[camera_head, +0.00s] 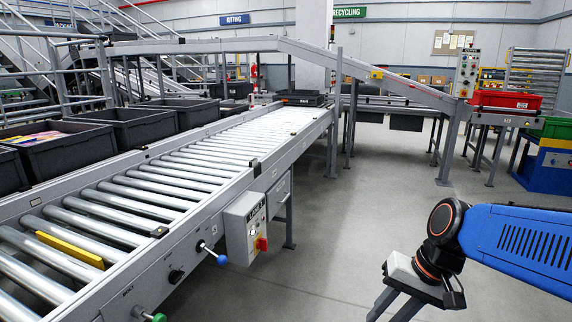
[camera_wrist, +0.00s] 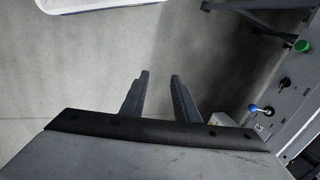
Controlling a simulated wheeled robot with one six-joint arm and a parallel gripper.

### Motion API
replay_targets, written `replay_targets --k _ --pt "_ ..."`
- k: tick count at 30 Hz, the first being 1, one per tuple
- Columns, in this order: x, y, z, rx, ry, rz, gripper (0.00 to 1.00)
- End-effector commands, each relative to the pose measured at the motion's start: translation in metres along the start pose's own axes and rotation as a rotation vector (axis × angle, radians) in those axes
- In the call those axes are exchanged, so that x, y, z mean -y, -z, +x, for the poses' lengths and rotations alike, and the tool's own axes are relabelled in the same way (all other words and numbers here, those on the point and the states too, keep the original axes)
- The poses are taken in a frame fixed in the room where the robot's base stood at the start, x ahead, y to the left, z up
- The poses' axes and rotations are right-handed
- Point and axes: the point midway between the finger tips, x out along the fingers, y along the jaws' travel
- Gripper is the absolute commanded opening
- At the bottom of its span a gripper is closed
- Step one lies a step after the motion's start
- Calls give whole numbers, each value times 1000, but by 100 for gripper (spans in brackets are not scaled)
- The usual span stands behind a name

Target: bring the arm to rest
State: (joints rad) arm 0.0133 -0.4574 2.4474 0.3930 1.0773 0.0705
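My gripper (camera_head: 392,305) is at the lower right of the head view, below the orange-ringed wrist at the end of my blue arm. It hangs over bare floor to the right of the roller conveyor, apart from it. In the wrist view, the two dark fingers of my gripper (camera_wrist: 160,76) stand apart with only grey floor between them. Nothing is held. The fingertips are cut off at the lower edge of the head view.
The roller conveyor (camera_head: 190,160) runs along the left, with a yellow bar (camera_head: 70,250) among its rollers. A control box (camera_head: 245,228) and a blue-knobbed lever (camera_head: 222,260) stick out from its side. Grey bins (camera_head: 62,150) line its far side. The floor (camera_head: 350,225) is clear.

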Motion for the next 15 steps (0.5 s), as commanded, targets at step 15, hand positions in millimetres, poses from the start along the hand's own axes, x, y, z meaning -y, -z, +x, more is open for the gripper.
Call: replay_targets --k 15 --pt "-72 -33 -48 -312 -265 -298 28"
